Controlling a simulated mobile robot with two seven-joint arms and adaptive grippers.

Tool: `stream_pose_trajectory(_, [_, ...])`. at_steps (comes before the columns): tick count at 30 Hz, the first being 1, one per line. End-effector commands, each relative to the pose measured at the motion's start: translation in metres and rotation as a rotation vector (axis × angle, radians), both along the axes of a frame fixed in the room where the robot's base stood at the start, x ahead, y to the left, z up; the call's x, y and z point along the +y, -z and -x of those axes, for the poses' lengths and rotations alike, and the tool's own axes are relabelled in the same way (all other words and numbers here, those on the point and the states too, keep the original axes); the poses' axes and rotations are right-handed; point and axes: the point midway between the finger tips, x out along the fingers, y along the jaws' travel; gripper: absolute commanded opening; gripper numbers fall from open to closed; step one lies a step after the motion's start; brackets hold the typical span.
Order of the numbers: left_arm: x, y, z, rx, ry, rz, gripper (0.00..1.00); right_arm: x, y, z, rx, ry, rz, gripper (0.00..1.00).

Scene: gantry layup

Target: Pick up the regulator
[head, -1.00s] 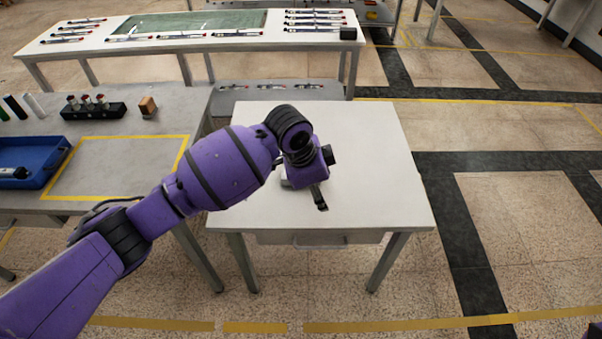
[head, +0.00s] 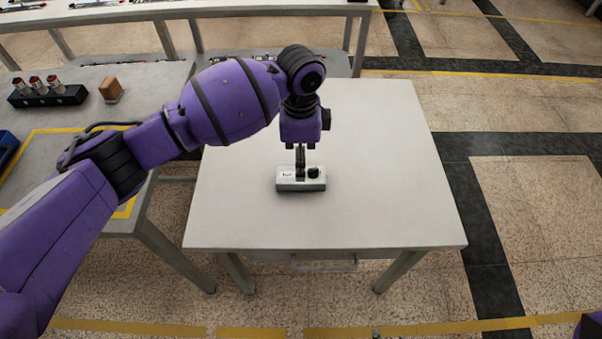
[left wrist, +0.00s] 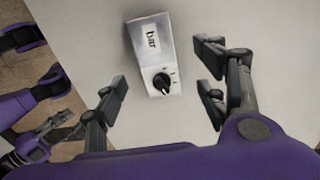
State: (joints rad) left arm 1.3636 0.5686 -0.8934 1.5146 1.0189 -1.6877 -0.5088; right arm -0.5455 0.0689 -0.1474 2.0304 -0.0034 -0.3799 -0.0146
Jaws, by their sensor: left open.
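The regulator (head: 313,185) is a small white box with a grey base, a black knob and a label. It lies on the white table (head: 390,215). In the left wrist view the regulator (left wrist: 145,40) shows the label "bar" and its knob, tilted slightly in the picture. My left gripper (head: 300,158) points down over it in the head view, hiding part of its top. In the left wrist view my left gripper (left wrist: 163,85) is open, with fingers on both sides of the regulator and visible gaps to it. What seems to be my right gripper (left wrist: 60,127) shows small at the left.
At the left, a grey bench (head: 150,85) carries a black block with red-topped cylinders (head: 48,92), a brown block (head: 111,90) and a blue tray (head: 6,146). A long table (head: 230,8) stands behind. The white table is clear around the regulator.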

Motion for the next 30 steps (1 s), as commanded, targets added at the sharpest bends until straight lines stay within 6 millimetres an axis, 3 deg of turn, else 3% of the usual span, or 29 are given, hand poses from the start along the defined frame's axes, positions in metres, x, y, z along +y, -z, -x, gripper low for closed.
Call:
stream_pose_trajectory(15, [-0.001,0.064,0.003,-0.002,-0.001,-0.001,0.66,0.0,0.004,0.006,0.01,-0.004,0.001,0.4])
stream_pose_trajectory(23, [-0.001,0.067,0.003,-0.004,0.0,0.0,0.66,0.001,0.004,0.004,0.008,-0.005,0.0,0.4])
stream_pose_trajectory(30, [-0.001,0.067,0.003,-0.004,0.0,0.0,0.37,0.001,0.004,0.003,0.007,-0.005,0.0,0.4])
